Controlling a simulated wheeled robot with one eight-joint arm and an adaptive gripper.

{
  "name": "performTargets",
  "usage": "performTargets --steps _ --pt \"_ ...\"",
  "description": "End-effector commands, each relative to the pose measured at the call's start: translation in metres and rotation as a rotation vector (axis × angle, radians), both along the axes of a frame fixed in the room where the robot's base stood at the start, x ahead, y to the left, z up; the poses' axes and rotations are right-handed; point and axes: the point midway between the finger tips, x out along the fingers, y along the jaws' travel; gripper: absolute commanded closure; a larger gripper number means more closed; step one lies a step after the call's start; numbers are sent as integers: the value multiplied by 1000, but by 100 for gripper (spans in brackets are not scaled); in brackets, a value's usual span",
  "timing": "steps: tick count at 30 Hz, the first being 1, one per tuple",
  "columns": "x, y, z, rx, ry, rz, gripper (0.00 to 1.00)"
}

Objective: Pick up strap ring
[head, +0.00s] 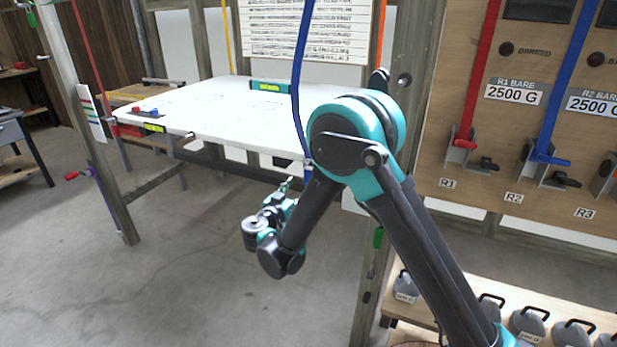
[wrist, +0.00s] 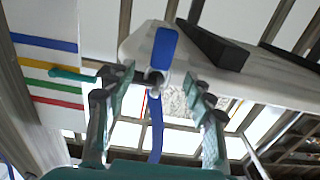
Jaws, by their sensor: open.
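The blue strap (head: 301,75) hangs from above in the head view, and its lower end passes beside my arm near the panel's front edge. In the wrist view, a small grey strap ring (wrist: 154,78) shows at the blue strap (wrist: 157,130), with a wider blue piece above it. My gripper (wrist: 157,82) is open, with one finger on each side of the ring in the picture. The gap between ring and fingers is clear on both sides. I cannot tell the depth between them. In the head view my gripper (head: 287,187) is small and partly hidden by my arm.
A white panel (head: 215,105) lies level on a frame, with red and blue handles and green levels on it. A post with a striped card (head: 91,113) stands left. A wooden board (head: 480,140) with red and blue straps stands right, above a shelf of weights (head: 527,322).

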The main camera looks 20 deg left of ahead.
Motion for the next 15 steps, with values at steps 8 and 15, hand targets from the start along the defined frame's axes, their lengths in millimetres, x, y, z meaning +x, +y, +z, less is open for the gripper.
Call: performTargets --steps 8,15 --pt "21 -1 0 0 0 1 47" --pt "45 -2 2 0 1 -2 47"
